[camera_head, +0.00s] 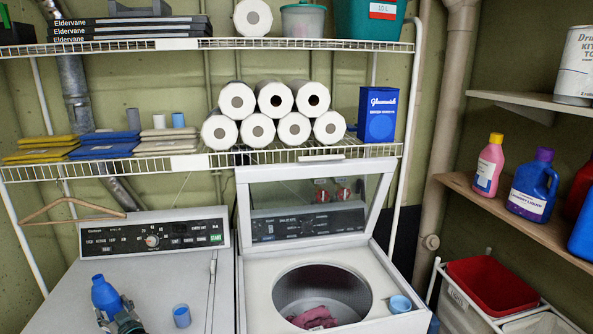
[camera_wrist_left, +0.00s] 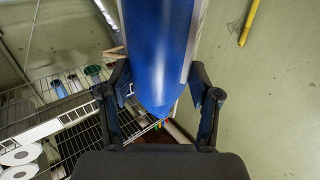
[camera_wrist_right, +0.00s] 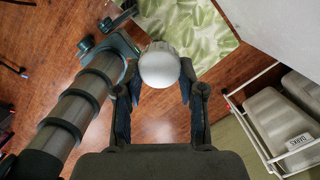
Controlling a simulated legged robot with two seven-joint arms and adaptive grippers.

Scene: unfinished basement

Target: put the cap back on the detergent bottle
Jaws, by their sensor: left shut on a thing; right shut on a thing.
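My left gripper (camera_head: 128,322) is shut on a blue bottle (camera_head: 104,296), held upright at the bottom left of the head view. Its narrow blue top points up; I cannot tell if that top is bare neck or cap. In the left wrist view the blue bottle (camera_wrist_left: 160,50) sits between the fingers. A small blue cap (camera_head: 181,316) stands on the dryer, right of the left gripper. A light blue cap (camera_head: 400,304) stands on the washer's right front. My right gripper (camera_wrist_right: 160,80), outside the head view, is shut on a white rounded thing (camera_wrist_right: 159,66) I cannot identify.
The washer (camera_head: 257,296) has its lid up and pink cloth in its drum. A wire shelf (camera_head: 200,162) hangs above. Bottles stand on the right shelf (camera_head: 545,228).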

